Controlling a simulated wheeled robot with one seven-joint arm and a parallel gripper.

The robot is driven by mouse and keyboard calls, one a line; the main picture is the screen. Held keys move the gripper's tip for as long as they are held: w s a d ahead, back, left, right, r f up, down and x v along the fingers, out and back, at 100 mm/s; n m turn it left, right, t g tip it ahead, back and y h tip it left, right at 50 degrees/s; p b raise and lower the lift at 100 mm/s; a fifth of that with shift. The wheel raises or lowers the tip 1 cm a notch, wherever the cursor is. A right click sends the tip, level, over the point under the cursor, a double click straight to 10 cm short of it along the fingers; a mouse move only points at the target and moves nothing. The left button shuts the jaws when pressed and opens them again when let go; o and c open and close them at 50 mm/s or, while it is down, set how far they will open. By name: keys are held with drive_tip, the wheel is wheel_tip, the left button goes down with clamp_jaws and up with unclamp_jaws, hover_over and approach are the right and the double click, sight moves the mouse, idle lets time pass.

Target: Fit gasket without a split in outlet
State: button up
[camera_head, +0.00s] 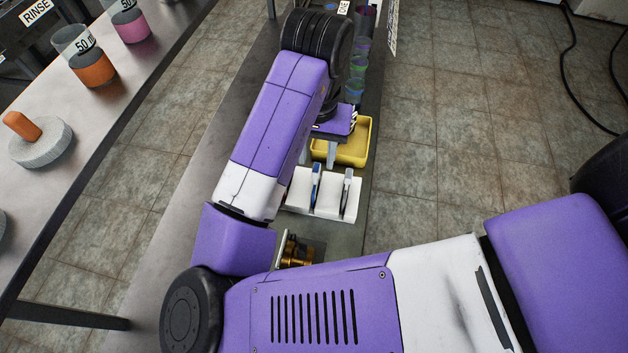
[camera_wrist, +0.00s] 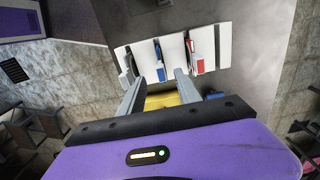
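Thin discs stand on edge in a white slotted rack (camera_head: 328,207); I take them to be gaskets. In the head view, one is a blue-edged disc (camera_head: 316,186) and one is a dark disc (camera_head: 346,194). The wrist view shows the rack (camera_wrist: 221,42) with a red and blue piece (camera_wrist: 190,52), a blue-edged piece (camera_wrist: 159,57) and a dark one (camera_wrist: 128,64). Splits cannot be made out. My gripper (camera_wrist: 160,78) is open and empty, its fingertips near the rack's edge. A brass fitting (camera_head: 296,251), perhaps the outlet, is partly hidden by my arm.
A yellow tray (camera_head: 358,153) lies past the rack, with several coloured cups (camera_head: 357,70) behind it. A separate bench at left holds an orange cup (camera_head: 93,70), a pink cup (camera_head: 133,27) and a grey round pad (camera_head: 41,142). Tiled floor lies open at right.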

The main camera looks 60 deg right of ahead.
sight(316, 168)
drive_tip(key=f, duration=0.6)
drive_tip(key=shift+w+d+f+p, duration=0.15)
drive_tip(key=shift+d+f+p, duration=0.1)
drive_tip(key=shift+p, duration=0.1)
clamp_jaws()
idle(1.1)
